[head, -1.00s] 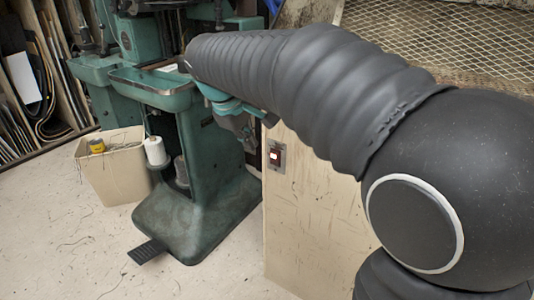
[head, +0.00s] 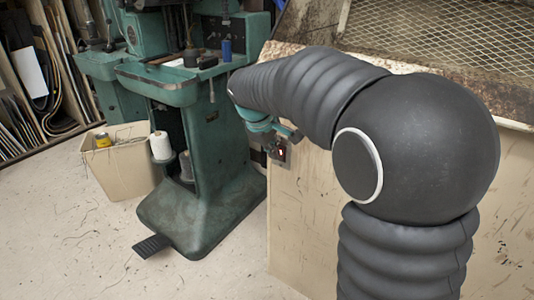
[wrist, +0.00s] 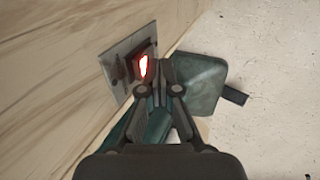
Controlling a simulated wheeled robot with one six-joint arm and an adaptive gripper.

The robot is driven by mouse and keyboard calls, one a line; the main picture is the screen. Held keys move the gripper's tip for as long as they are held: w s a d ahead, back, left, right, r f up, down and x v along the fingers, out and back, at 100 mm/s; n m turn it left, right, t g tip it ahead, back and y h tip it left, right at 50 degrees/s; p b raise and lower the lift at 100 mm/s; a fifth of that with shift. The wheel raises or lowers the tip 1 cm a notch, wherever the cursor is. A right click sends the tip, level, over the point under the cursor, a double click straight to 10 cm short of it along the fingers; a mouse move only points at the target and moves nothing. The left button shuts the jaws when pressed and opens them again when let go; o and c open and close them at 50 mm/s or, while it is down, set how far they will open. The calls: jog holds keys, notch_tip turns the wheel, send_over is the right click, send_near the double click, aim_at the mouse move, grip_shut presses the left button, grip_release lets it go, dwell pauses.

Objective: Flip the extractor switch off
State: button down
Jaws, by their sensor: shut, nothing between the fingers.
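The extractor switch is a lit red rocker (wrist: 143,66) on a grey metal plate (wrist: 114,70), set in the side of a pale wooden cabinet. In the wrist view my gripper (wrist: 164,62) is shut and empty, with its fingertips right beside the rocker's right edge. I cannot tell whether they touch it.
A green stitching machine (head: 215,150) with a foot pedal (head: 152,246) stands left of the cabinet (head: 305,215). A bin (head: 120,175) stands beside it. A mesh grate (head: 440,45) tops the cabinet. The floor in front is clear.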

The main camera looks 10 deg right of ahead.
jog(key=shift+w+d, duration=0.15)
jog(key=shift+w+d+r+p, duration=0.1)
jog(key=shift+w+d+p, duration=0.15)
jog(key=shift+p, duration=0.05)
dwell(0.3)
jog(key=shift+r, duration=0.15)
jog(key=shift+r+p, duration=0.7)
jog(key=shift+s+a, duration=0.1)
